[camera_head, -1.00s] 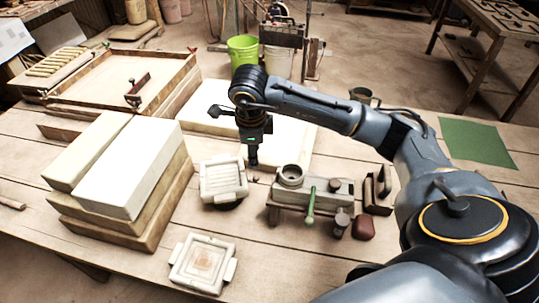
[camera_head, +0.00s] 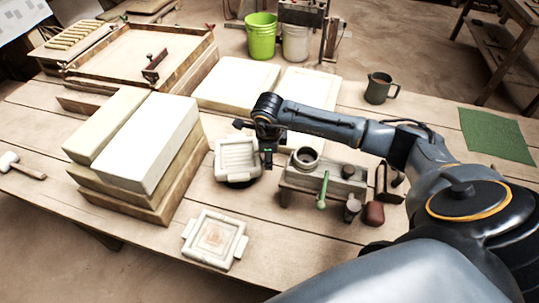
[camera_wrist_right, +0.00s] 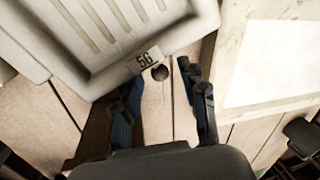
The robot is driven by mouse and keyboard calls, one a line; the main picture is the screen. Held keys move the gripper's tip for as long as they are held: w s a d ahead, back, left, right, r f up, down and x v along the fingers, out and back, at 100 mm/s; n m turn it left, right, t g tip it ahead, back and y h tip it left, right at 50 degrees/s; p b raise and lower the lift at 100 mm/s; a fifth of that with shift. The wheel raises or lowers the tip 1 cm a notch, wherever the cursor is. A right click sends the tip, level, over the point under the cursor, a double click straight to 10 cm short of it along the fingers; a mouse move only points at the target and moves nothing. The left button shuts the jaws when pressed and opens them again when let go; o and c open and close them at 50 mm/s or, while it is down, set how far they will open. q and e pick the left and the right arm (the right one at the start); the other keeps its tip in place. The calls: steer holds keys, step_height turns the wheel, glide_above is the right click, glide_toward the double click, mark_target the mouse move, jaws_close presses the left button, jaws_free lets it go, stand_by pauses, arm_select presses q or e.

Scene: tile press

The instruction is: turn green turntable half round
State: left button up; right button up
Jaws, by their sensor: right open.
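A pale ribbed tile mould (camera_head: 237,158) sits left of my right gripper on a dark round base (camera_head: 238,184), mostly hidden under it. No green shows on this base, so I cannot tell whether it is the green turntable. My right gripper (camera_head: 268,163) points down beside the mould's right edge. In the right wrist view the open gripper (camera_wrist_right: 165,100) has nothing between its fingers. The mould (camera_wrist_right: 100,75), with a "56" label, fills the upper left there; its edge lies close to the left finger, and I cannot tell whether they touch. My left gripper is out of view.
Right of the gripper stands a small press (camera_head: 325,175) with a green-handled lever (camera_head: 322,190). A second square mould (camera_head: 214,238) lies in front. Stacked pale blocks (camera_head: 150,155) stand left. Pale slabs (camera_head: 235,80) lie behind. A green mat (camera_head: 497,135) lies far right.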

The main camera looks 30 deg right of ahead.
jaws_close()
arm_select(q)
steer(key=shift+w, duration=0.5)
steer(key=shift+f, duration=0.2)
arm_select(e)
steer(key=shift+w, duration=0.15)
